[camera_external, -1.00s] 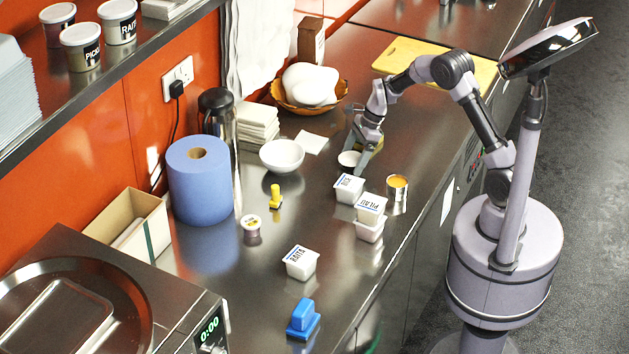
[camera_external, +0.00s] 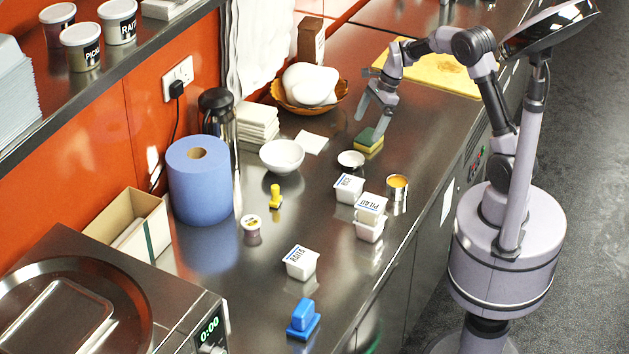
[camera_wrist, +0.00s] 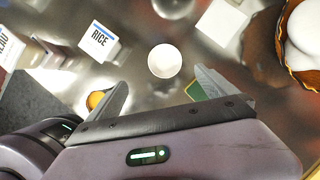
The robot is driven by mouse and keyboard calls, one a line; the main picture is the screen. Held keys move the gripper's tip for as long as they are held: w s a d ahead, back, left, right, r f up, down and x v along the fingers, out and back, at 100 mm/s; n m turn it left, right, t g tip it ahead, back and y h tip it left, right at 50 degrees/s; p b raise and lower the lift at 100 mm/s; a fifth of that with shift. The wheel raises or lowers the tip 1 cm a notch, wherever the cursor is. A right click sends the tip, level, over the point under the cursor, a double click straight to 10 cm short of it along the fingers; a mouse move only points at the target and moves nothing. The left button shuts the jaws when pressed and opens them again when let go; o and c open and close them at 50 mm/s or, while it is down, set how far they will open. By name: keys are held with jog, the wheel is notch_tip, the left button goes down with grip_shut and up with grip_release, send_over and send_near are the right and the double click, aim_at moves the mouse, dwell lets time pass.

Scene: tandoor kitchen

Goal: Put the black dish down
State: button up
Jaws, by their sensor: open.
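A small round dish (camera_external: 351,159) sits upright on the steel counter, just left of the sponge. It looks white from above in both views; I see no clearly black dish. It also shows in the wrist view (camera_wrist: 165,61), a little beyond the fingers and apart from them. My gripper (camera_external: 372,113) is open and empty. It hangs above the counter, up and behind the dish. Its spread fingers also show in the wrist view (camera_wrist: 162,86).
A green and yellow sponge (camera_external: 369,141) lies beside the dish. A rice tub (camera_external: 348,189), stacked pilau tubs (camera_external: 370,211) and an open can (camera_external: 397,190) stand in front. A white bowl (camera_external: 282,156) is left, and an amber bowl (camera_external: 290,106) holds white lumps behind.

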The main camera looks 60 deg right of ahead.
jog(key=s+a+r+n, duration=0.7)
jog(key=a+r, duration=0.2)
jog(key=r, duration=0.1)
jog(key=s+a+n+t, duration=0.1)
jog(key=s+a+n, duration=0.2)
jog(key=s+n, duration=0.2)
jog(key=s+a+r+n, duration=0.1)
jog(key=s+a+n, duration=0.2)
jog(key=s, duration=0.4)
jog(key=s+a+r+n+t+h, duration=0.1)
jog(key=s+a+n, duration=0.2)
jog(key=s+n, duration=0.3)
jog(key=shift+s+r+n+t, duration=0.15)
jog(key=shift+s+n+t, duration=0.15)
jog(key=shift+s, duration=0.3)
